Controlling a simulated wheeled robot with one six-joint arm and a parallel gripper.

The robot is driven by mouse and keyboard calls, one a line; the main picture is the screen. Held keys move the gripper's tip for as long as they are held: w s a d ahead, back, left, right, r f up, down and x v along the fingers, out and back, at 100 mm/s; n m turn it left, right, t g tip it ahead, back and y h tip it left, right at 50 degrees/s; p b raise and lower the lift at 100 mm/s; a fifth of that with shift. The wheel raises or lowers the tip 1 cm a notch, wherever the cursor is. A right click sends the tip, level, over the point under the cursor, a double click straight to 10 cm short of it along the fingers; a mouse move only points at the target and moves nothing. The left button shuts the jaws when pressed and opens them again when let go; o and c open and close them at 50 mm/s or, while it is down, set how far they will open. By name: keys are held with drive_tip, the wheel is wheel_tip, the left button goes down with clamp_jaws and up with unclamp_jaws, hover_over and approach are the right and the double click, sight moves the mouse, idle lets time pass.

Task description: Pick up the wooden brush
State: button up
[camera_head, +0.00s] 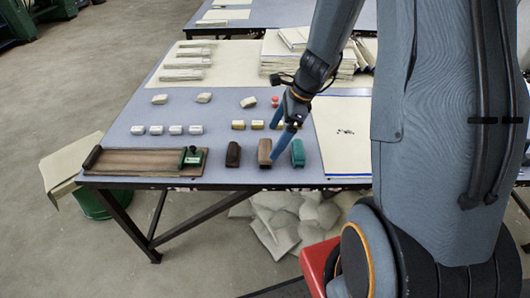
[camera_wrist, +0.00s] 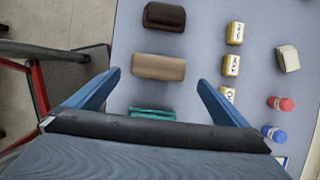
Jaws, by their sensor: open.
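A light brown block-shaped brush (camera_head: 265,148), wooden in colour, stands near the front edge of the table, between a dark brown block and a teal block. It also shows in the wrist view (camera_wrist: 158,67), lying crosswise just beyond my fingertips and within their span. My gripper (camera_head: 273,143) is above the table close to this brush, its blue fingers spread. In the wrist view my gripper (camera_wrist: 158,77) is open with nothing between the fingers. The brush's underside is hidden.
The dark brown block (camera_head: 233,154) is at the left and the teal block (camera_head: 297,152) at the right. Small yellow-labelled blocks (camera_wrist: 232,65) and red and blue pieces (camera_wrist: 280,103) lie nearby. A wooden board (camera_head: 140,161) lies at the table's left front.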

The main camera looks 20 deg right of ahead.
sight(267, 148)
drive_tip(key=x, duration=0.6)
drive_tip(key=shift+a, duration=0.3)
drive_tip(key=c, duration=1.1)
